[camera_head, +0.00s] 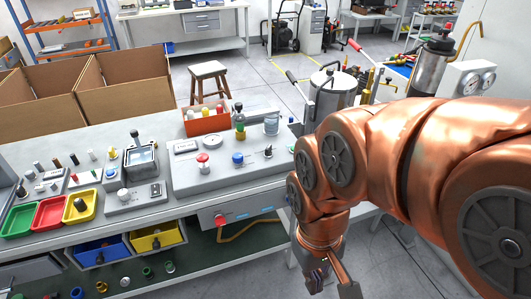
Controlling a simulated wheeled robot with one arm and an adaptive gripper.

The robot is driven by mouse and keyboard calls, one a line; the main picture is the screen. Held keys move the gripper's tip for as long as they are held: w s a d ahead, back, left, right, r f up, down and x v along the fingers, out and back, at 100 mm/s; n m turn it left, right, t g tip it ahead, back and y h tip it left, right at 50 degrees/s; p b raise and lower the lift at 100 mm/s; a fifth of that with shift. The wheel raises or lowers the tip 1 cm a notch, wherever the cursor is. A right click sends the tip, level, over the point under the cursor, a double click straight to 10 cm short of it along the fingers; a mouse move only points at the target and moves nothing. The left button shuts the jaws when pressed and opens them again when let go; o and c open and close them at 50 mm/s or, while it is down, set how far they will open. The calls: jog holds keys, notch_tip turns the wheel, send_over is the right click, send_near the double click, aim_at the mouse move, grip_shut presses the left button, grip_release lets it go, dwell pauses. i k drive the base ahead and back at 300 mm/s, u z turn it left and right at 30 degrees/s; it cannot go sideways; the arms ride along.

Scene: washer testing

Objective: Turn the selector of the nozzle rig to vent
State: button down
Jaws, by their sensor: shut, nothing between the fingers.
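A grey sloped control panel (225,168) stands on the bench near the middle of the view. It carries a red mushroom button (202,160), a blue button (237,158) and a small dark knob (268,151) at its right. A smaller grey unit (140,197) with a lever-topped, glass-fronted device (140,157) stands to its left. I cannot tell which of these is the nozzle rig, and no vent marking is readable. My gripper (330,283) is shut and empty. It hangs low at the bottom, in front of the bench's right end, clear of both units; its tips are partly cut off.
Green, red and yellow trays (50,213) and small pegs fill the bench's left. A red box of bottles (206,120) stands behind the panel. A metal tank (335,92) stands behind my arm. Cardboard boxes (125,75) and a stool (208,72) are beyond the bench.

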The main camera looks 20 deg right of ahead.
aim_at(268, 152)
jog(key=u, duration=0.5)
jog(key=i, duration=0.7)
jog(key=u, duration=0.15)
